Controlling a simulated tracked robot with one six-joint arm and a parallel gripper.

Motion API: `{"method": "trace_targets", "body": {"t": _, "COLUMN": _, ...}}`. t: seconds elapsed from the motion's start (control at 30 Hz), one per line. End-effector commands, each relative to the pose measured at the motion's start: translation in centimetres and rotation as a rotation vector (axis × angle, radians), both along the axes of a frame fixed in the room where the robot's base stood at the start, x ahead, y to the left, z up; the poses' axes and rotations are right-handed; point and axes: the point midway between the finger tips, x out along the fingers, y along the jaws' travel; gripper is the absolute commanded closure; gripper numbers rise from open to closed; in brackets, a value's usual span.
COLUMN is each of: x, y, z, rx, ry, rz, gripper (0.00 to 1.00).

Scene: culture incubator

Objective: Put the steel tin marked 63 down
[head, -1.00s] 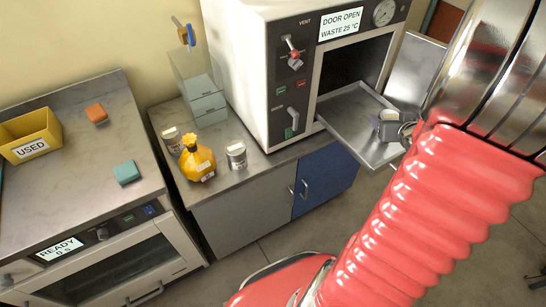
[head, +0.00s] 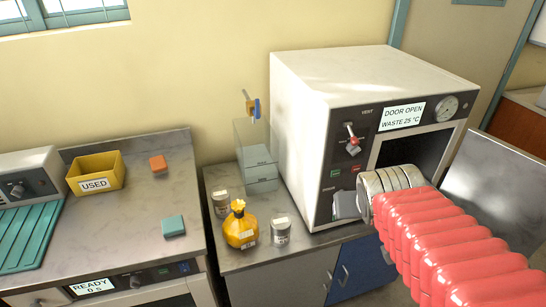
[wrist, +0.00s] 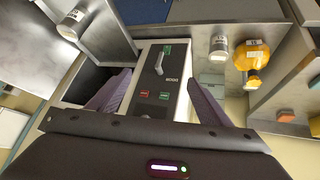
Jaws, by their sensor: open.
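A steel tin (wrist: 72,25) stands on the pulled-out tray (wrist: 108,36) in the wrist view; the number on its label is too small to read. Two similar tins stand on the bench in the head view, one at the back (head: 220,204) and one at the front (head: 281,232); their numbers are also unreadable. My gripper (wrist: 158,78) is open, with nothing between its fingers. It is in front of the incubator's control panel, apart from the tins. In the head view my arm hides the tray and its tin.
A yellow tied bag (head: 240,228) stands between the bench tins. The white incubator (head: 330,85) has its door (head: 495,185) open. Clear boxes (head: 256,155) stand behind. On the left bench are a yellow USED bin (head: 96,175), an orange block (head: 158,164) and a teal block (head: 174,226).

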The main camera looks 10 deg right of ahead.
Motion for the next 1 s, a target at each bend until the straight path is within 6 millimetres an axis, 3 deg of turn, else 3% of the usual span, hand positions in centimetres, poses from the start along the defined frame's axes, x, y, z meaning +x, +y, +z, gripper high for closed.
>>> {"method": "trace_targets", "body": {"t": 0.03, "x": -0.7, "y": 2.1, "z": 0.4, "rx": 0.019, "ry": 0.012, "rz": 0.035, "gripper": 0.28}}
{"method": "trace_targets", "body": {"t": 0.2, "x": -4.1, "y": 8.3, "z": 0.9, "rx": 0.098, "ry": 0.080, "rz": 0.148, "gripper": 0.28}}
{"method": "trace_targets", "body": {"t": 0.4, "x": -7.4, "y": 12.9, "z": 1.0, "rx": 0.162, "ry": 0.143, "rz": 0.248, "gripper": 0.28}}
{"method": "trace_targets", "body": {"t": 1.0, "x": -7.9, "y": 13.3, "z": 1.0, "rx": 0.170, "ry": 0.154, "rz": 0.260, "gripper": 0.28}}
